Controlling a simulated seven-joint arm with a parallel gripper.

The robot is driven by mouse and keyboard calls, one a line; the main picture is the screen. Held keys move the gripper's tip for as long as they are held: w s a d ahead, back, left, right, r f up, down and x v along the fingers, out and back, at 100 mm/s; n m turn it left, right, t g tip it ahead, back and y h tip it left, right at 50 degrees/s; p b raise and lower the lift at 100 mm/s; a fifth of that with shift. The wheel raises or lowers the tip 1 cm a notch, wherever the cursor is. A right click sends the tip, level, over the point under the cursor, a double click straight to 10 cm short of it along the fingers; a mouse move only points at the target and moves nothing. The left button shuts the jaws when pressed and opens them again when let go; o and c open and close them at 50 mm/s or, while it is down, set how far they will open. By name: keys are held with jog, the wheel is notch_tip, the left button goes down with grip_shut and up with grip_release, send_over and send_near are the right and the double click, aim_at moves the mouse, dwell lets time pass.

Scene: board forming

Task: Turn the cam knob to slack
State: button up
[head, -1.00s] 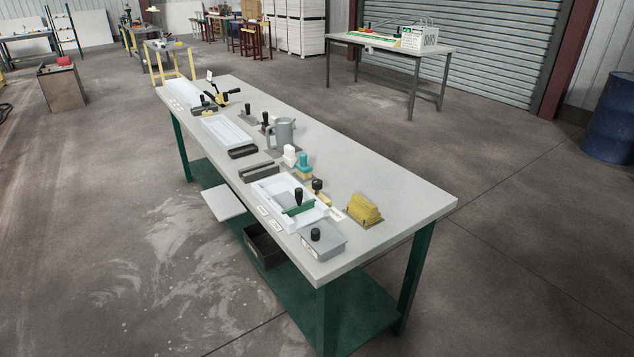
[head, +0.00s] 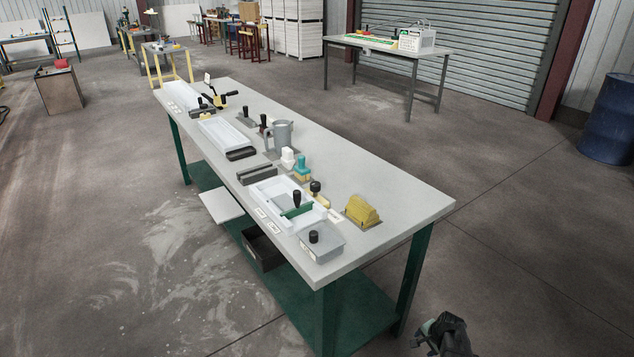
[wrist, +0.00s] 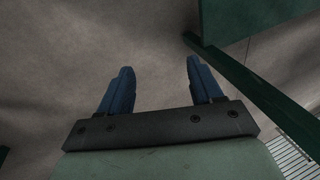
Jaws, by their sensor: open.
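I cannot tell for sure which part is the cam knob. A dark round knob (head: 316,187) stands on a yellow piece (head: 321,200) beside the near white tray (head: 258,190). Another black knob (head: 314,237) tops a grey box (head: 322,248) at the bench's near end. Their settings are too small to read. In the wrist view, my gripper (wrist: 158,78) has its two blue fingers apart with nothing between them, over bare floor. In the head view, part of my arm shows at the bottom right, off the bench and well away from both knobs.
The long grey bench (head: 390,210) has green legs and a lower shelf. A yellow block (head: 362,211), a metal jug (head: 282,133), white and teal stamp-like pieces and a green-bladed tool (head: 297,210) stand on it. The bench top's right side is mostly clear.

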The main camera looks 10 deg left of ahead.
jog(key=w+d+r+m+t+h, duration=0.1)
jog(key=w+d+r+m+t, duration=0.3)
jog(key=w+d+r, duration=0.6)
jog(key=w+d+r+m+t+h, duration=0.1)
jog(key=w+d+r+m+t, duration=0.4)
jog(key=w+r, duration=0.85)
jog(key=w+d+r+m, duration=0.1)
jog(key=w+d+r, duration=0.1)
jog(key=w+r, duration=0.45)
jog(key=w+d+r+m, duration=0.1)
jog(key=w+r, duration=0.2)
jog(key=r, duration=0.6)
jog(key=w+a+r+n+g+y, duration=0.1)
jog(key=w+a+r, duration=0.1)
jog(key=a, duration=0.4)
jog(key=w+a+r+y, duration=0.2)
jog(key=a, duration=0.3)
jog(key=n+g+y, duration=0.2)
jog(key=n+g, duration=0.1)
jog(key=g, duration=0.9)
send_near(316, 183)
jog(key=x, duration=0.8)
jog(key=shift+s+a+f, duration=0.1)
jog(key=shift+a+f, duration=0.05)
jog(key=shift+f, duration=0.2)
